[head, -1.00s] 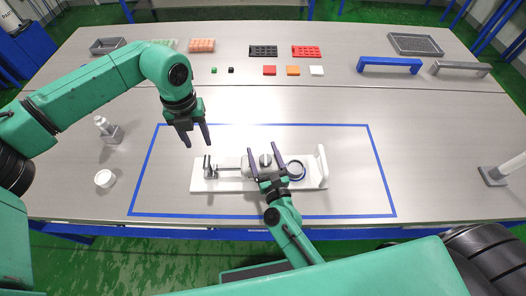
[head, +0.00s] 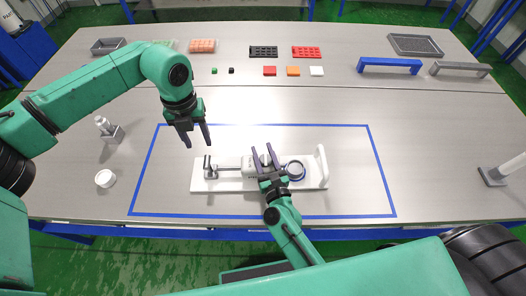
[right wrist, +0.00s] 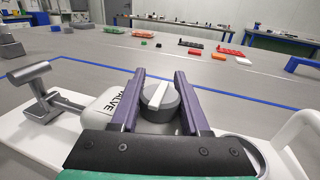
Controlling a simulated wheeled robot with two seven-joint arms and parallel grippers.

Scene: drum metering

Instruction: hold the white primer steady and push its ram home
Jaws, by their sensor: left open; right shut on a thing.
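The white primer (head: 228,185) lies along the blue-outlined area, with a white base, a barrel (right wrist: 102,112) lettered "VALVE" and an upright end plate at its right. Its grey ram (head: 228,168) sticks out to the left of the barrel, ending in a T-shaped handle (right wrist: 32,78). A length of rod shows between handle and barrel. My right gripper (head: 262,148) is shut on the round grey knob (right wrist: 160,100) with a white bar on top of the primer; its fingers hide part of the barrel. My left gripper (head: 198,145) is open and empty, above and behind the ram handle.
A small white-and-grey fitting (head: 108,130) and a white round cap (head: 105,178) stand at the left. Coloured blocks and trays line the back, with a blue bridge-shaped handle (head: 390,64) at the back right. The table between them and the primer is clear.

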